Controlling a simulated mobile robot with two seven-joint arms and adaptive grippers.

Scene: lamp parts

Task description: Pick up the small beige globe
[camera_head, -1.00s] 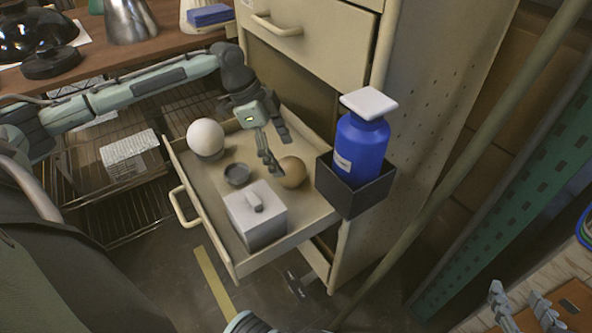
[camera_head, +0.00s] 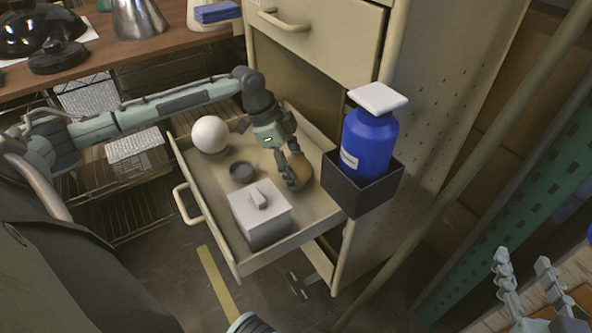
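The small beige globe (camera_head: 302,168) is in the open drawer, near its right side, and is partly hidden by my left gripper (camera_head: 293,166). The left gripper reaches down into the drawer with its fingers at the globe. I cannot tell whether they press on it. The globe appears to rest low in the drawer. My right gripper (camera_head: 524,272) is at the lower right, its two pale fingers wide apart with nothing between them. It is far from the globe.
The drawer (camera_head: 206,209) also holds a white globe (camera_head: 210,134), a small dark dish (camera_head: 242,172) and a white lidded box (camera_head: 262,217). A blue bottle (camera_head: 367,146) stands in a dark holder (camera_head: 362,188) by the drawer's right side. The cabinet (camera_head: 312,50) rises behind.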

